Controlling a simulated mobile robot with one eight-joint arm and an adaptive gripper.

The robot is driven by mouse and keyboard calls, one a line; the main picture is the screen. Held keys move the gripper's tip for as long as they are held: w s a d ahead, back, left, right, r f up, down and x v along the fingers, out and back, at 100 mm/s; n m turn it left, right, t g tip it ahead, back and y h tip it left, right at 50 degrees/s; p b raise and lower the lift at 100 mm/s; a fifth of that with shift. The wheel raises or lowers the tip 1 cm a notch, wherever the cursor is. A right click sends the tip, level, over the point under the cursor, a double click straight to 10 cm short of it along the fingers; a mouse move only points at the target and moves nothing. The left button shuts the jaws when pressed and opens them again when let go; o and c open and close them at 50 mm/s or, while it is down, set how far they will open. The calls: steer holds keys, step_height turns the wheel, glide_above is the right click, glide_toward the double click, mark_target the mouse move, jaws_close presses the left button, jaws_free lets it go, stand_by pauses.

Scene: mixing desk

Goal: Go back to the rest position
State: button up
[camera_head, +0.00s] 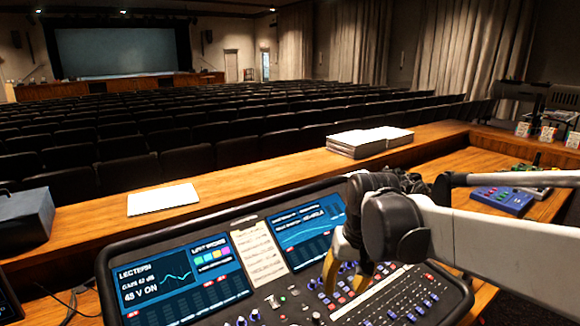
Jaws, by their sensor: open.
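My arm (500,235) reaches in from the right edge over the mixing desk. My gripper (347,275) points down above the knobs and faders of the mixing console (120,255). Its yellowish fingers are apart and nothing shows between them. I cannot tell whether a fingertip touches the panel. The console has a left screen (185,280) reading "LECTERN" and "48 V ON", and a right screen (308,230) with a curve. My arm and gripper hide part of the console's right side.
A wooden ledge (240,177) runs behind the console, bearing a white sheet (163,199) and paper stacks (357,143). A dark box (24,220) stands at left. A small blue device (503,199) lies at right, near my arm. Rows of seats (200,130) fill the hall beyond.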

steer(key=s+d+t, duration=0.2)
steer(key=s+d, duration=0.1)
steer(key=s, duration=0.5)
steer(key=s+d+m+t+h, duration=0.1)
steer(key=s+d+t, duration=0.2)
steer(key=s, duration=0.5)
steer(key=shift+d+f+b, duration=0.35)
steer(key=shift+d+f, duration=0.1)
steer(key=shift+w, duration=0.15)
steer(key=shift+c, duration=0.2)
steer(key=n+g+y+p, duration=0.2)
steer(key=n+g+y, duration=0.1)
steer(key=n, duration=0.5)
glide_above(316, 315)
steer(key=s+d, duration=0.3)
step_height(316, 315, down, 5)
steer(key=shift+g, duration=0.3)
steer(key=b+x, duration=0.4)
steer(key=x, duration=0.7)
steer(key=shift+s+a+f, duration=0.1)
steer(key=shift+f, duration=0.15)
